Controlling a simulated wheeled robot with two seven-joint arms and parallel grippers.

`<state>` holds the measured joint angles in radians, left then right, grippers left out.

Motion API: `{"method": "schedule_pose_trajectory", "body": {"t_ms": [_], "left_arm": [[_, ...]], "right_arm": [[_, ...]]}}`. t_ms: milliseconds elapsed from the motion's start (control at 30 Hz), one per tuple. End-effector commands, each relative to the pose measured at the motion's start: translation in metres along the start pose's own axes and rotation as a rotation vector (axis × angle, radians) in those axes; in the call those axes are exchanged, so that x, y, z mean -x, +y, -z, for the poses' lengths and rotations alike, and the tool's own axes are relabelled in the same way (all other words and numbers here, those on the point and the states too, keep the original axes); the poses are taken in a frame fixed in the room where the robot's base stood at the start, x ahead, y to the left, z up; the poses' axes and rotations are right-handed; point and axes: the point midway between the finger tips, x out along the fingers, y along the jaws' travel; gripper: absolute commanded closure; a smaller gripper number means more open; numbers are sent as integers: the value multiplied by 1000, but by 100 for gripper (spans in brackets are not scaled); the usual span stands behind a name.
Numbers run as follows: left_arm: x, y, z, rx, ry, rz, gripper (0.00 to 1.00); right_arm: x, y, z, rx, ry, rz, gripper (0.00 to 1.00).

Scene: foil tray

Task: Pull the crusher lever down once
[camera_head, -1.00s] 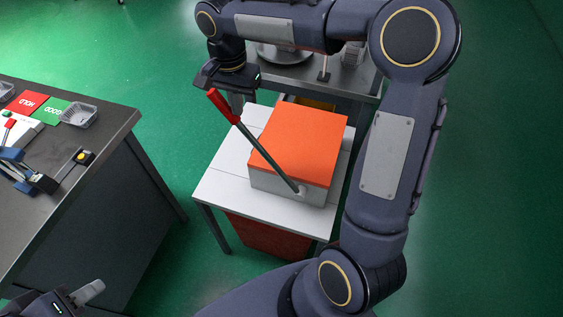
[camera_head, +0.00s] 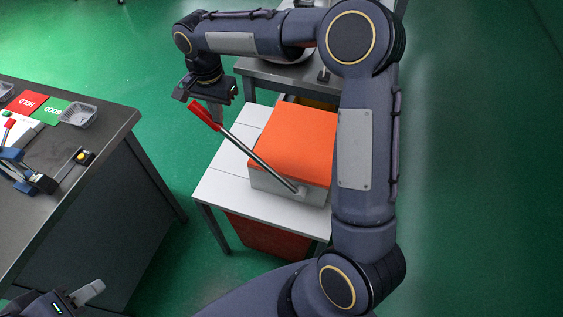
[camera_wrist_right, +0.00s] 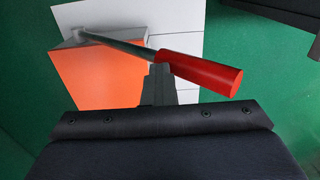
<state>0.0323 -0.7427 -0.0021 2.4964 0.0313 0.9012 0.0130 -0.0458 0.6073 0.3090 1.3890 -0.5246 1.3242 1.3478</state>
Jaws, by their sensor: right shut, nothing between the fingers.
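The crusher is a grey box with an orange top (camera_head: 290,138). Its lever (camera_head: 262,160) is a metal rod with a red grip (camera_head: 205,113), pivoted on the box's near side and leaning up to the left. My right gripper (camera_head: 217,112) is just behind the red grip, its fingers partly hidden by it. In the right wrist view, the shut, empty fingers (camera_wrist_right: 158,82) are against or very close to the lever, where the rod meets the red grip (camera_wrist_right: 203,73). My left gripper (camera_head: 85,293) is at the bottom left, only partly in view, away from the crusher.
The crusher stands on a white table (camera_head: 222,187) with a red bin (camera_head: 268,237) underneath. A dark workbench (camera_head: 105,140) at left carries red and green cards and a clear tray (camera_head: 78,115). A grey cart (camera_head: 270,75) stands behind. Green floor lies between.

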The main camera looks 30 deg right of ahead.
Motion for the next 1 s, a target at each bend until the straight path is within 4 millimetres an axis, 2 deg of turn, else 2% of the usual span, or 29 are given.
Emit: {"method": "schedule_pose_trajectory", "body": {"t_ms": [367, 1000], "left_arm": [[0, 0, 0, 0, 0, 0, 64], [-7, -3, -3, 0, 0, 0, 64]], "right_arm": [[-1, -3, 0, 1, 0, 6, 100], [-40, -37, -1, 2, 0, 3, 100]]}}
